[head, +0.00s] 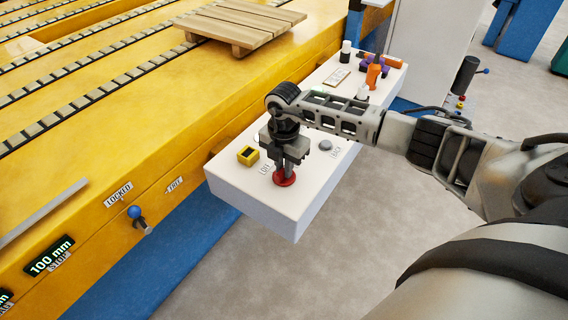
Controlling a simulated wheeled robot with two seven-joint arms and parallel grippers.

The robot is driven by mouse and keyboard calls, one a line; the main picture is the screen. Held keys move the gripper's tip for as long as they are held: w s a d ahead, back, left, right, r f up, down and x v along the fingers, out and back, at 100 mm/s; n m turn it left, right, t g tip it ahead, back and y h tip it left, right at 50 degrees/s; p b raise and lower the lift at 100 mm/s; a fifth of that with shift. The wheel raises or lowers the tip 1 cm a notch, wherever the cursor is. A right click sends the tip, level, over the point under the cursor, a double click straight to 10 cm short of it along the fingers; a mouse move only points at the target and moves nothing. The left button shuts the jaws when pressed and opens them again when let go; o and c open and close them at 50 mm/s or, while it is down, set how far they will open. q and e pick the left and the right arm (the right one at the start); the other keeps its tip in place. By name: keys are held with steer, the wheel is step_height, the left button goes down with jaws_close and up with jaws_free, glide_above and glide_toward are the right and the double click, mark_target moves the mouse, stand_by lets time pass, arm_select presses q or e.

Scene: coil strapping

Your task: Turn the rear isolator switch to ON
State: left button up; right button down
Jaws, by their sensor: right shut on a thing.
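A round red knob (284,179) stands on top of the near end of a white control box (246,195). My right gripper (287,168) reaches down over this knob from above and is shut on it. The fingers hide part of the knob, so I cannot read which way it is turned. Small printed labels lie on the box on both sides of the gripper, too small to read surely. I cannot tell from any label whether this knob is the rear isolator switch. My left gripper is not in view.
A yellow button block (248,155) and a grey button (325,145) flank the gripper. Orange, purple and black items (373,73) crowd the box's far end. A yellow machine bed (120,130) with a wooden pallet (240,25) lies left. A blue-tipped lever (135,213) sticks out of its side.

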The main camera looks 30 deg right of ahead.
steer(key=shift+d+r, duration=0.1)
steer(key=c, duration=1.4)
jaws_free()
steer(key=shift+c, duration=0.2)
step_height(320, 180, up, 16)
